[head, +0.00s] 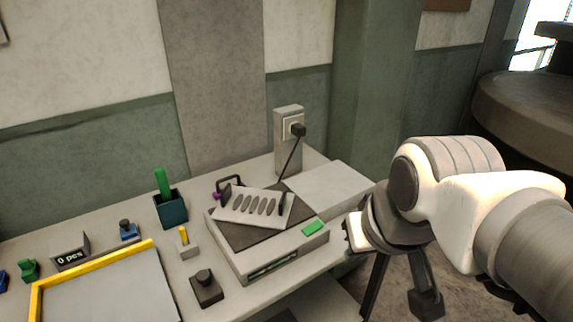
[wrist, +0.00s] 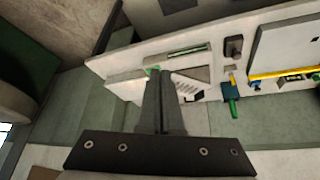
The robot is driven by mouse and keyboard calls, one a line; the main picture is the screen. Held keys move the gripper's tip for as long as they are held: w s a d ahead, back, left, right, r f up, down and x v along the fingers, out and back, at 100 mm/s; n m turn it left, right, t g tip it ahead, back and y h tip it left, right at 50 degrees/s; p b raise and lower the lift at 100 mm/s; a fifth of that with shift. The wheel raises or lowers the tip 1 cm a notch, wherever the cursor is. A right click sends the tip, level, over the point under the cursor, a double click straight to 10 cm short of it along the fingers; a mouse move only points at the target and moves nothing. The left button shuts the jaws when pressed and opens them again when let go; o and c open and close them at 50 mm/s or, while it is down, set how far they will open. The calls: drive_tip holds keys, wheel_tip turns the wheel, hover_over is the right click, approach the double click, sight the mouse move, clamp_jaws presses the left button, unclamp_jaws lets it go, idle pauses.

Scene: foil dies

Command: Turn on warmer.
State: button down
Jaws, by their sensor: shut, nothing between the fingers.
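The warmer (head: 290,243) is a pale box with a dark top and a slot along its front face. It has a green button (head: 314,227) at its front right corner. A slotted metal die plate (head: 254,206) with dark ends lies on top. A dark cord runs up from behind it to a plug (head: 298,130) in a wall-side socket. In the wrist view, which is upside down, my gripper (wrist: 160,76) is shut and empty, with its tips appearing close to the green button (wrist: 151,70). Contact cannot be told. The fingers hide part of the warmer (wrist: 203,55).
A yellow-edged tray (head: 105,285), a dark knob block (head: 206,287), a small block with a yellow peg (head: 187,245) and a teal cup with a green stick (head: 171,210) stand left of the warmer. A flat pale panel (head: 325,190) lies behind right.

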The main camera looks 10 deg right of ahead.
drive_tip(key=w+n+g, duration=0.1)
drive_tip(key=w+n, duration=0.2)
drive_tip(key=w, duration=1)
drive_tip(key=n+g, duration=0.1)
drive_tip(key=n, duration=0.1)
hover_over(316, 223)
drive_tip(key=s, duration=0.4)
wheel_tip(316, 223, down, 8)
drive_tip(key=shift+s+f+y, duration=0.2)
drive_tip(key=shift+y, duration=0.2)
drive_tip(key=x, duration=0.8)
drive_tip(key=b+x, duration=0.1)
drive_tip(key=x, duration=0.3)
drive_tip(key=shift+s+d+f, duration=0.25)
drive_tip(key=shift+s+d, duration=0.05)
drive_tip(key=shift+s, duration=0.05)
drive_tip(key=shift+w+d+f, duration=0.1)
drive_tip(key=shift+d+f, duration=0.05)
drive_tip(key=shift+f, duration=0.65)
